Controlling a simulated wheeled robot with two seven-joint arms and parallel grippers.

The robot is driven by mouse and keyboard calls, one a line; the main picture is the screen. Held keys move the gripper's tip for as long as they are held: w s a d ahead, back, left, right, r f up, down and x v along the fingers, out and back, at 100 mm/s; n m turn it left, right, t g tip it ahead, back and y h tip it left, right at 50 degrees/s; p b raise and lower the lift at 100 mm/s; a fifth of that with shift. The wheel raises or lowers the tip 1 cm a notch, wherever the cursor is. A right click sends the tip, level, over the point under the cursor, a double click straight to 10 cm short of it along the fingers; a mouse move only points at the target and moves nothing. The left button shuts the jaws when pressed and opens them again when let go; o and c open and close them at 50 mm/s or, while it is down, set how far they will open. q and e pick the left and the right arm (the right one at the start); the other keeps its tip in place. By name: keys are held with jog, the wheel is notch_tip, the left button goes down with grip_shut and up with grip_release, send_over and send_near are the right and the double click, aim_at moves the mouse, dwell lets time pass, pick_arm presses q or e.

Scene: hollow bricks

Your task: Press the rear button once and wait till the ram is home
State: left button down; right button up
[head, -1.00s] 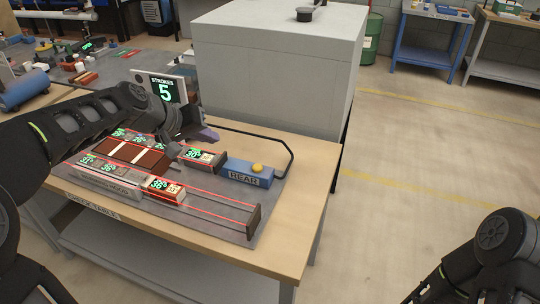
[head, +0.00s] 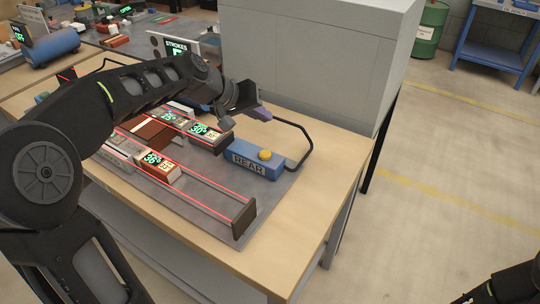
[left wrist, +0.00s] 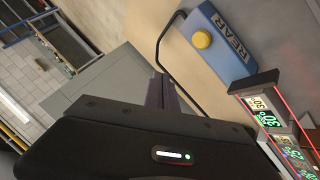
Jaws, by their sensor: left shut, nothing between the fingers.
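The rear button is a yellow dome (head: 265,155) on a blue box labelled REAR (head: 250,163), at the right end of the rig. It also shows in the left wrist view, where the yellow dome (left wrist: 202,38) stands clear of my fingers. My left gripper (head: 262,113) is shut and empty, above and behind the button and apart from it. In the left wrist view the closed fingers (left wrist: 160,88) point toward the bench top. The strokes display (head: 178,52) is partly hidden by my left arm. Blocks with green number displays (head: 160,170) sit between red-lined rails. I cannot make out which part is the ram.
A big grey cabinet (head: 315,60) stands behind the rig. A black cable (head: 305,140) loops from the blue box. The wooden bench top (head: 315,205) is clear at the front right. A dark end stop (head: 243,217) closes the front rails.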

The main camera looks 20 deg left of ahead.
pick_arm(q)
jog(key=shift+s+r, duration=0.1)
jog(key=shift+s, duration=0.1)
jog(key=b, duration=0.6)
send_over(262, 154)
notch_tip(262, 154, down, 8)
jog(key=shift+r, duration=0.1)
jog(key=shift+f+b, duration=0.55)
jog(key=shift+b, duration=0.05)
dwell(1.3)
jog(key=shift+f+b, duration=0.4)
jog(key=shift+b, duration=0.1)
jog(key=shift+f+b, duration=0.5)
jog(key=shift+b, duration=0.05)
dwell(0.6)
jog(key=shift+r, duration=0.1)
jog(key=shift+r+p, duration=0.65)
jog(key=shift+r, duration=0.2)
